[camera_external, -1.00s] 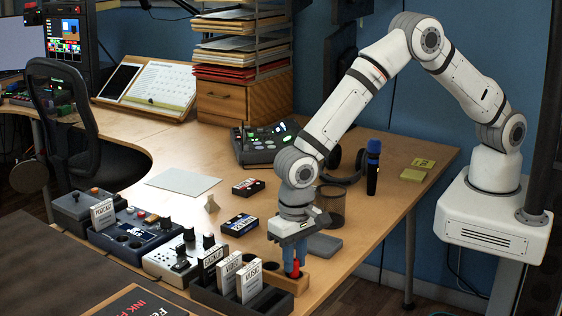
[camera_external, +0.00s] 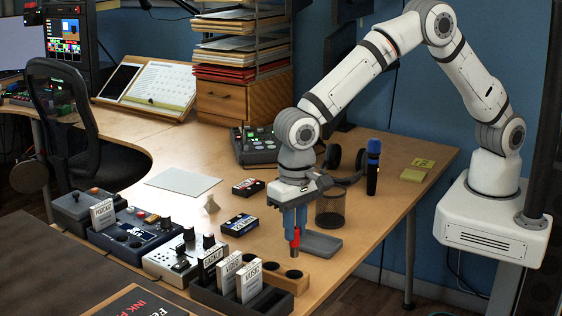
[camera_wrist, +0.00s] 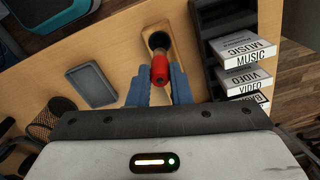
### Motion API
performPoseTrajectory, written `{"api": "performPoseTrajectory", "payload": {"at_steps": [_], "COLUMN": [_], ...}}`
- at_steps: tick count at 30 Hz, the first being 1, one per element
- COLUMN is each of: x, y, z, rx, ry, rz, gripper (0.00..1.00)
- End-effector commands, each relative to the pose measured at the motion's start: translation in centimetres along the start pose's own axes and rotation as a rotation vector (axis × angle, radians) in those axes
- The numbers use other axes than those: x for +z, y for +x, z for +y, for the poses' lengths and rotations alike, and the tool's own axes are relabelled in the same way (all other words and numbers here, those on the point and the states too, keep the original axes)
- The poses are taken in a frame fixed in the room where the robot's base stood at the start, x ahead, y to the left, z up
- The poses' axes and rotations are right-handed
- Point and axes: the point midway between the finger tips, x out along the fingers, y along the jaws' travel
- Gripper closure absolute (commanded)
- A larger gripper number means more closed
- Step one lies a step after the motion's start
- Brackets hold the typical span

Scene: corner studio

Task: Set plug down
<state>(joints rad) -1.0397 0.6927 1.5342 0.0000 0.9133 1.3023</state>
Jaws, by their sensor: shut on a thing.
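The plug (camera_external: 295,237) is red with a metal tip and hangs tip down between the blue fingers of my gripper (camera_external: 294,222). My gripper is shut on it and holds it above the wooden block with dark holes (camera_external: 297,283). In the wrist view, the plug (camera_wrist: 160,70) is between the fingertips (camera_wrist: 159,88), its tip pointing towards a dark hole in the wooden block (camera_wrist: 156,27). A grey shallow tray (camera_external: 321,243) lies empty on the desk just behind and right of the plug; it also shows in the wrist view (camera_wrist: 91,85).
A black rack with labelled cassettes (camera_external: 245,299) stands left of the block. A mesh cup (camera_external: 330,210), a blue microphone (camera_external: 373,168) and headphones (camera_external: 345,172) stand behind. Control boxes (camera_external: 180,256) line the left edge.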

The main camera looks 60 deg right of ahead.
Motion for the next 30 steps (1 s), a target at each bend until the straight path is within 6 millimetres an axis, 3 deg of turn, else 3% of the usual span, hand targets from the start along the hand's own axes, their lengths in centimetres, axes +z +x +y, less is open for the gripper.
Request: {"api": "performPoseTrajectory", "payload": {"at_steps": [3, 9, 14, 17, 24, 30], "x": [0.0, -0.2, -2.8, -6.0, -14.1, -17.9], "y": [-1.5, -2.3, -2.4, -2.5, -2.5, -2.3], "z": [0.0, 0.1, 2.0, 4.9, 15.2, 24.5], "rx": [-0.002, 0.001, 0.001, 0.0, 0.001, 0.002], "ry": [0.0, 0.004, 0.054, 0.123, 0.341, 0.519], "rz": [0.0, 0.0, 0.0, 0.0, 0.0, 0.0], "gripper": [1.0, 1.0, 1.0, 1.0, 1.0, 1.0]}}
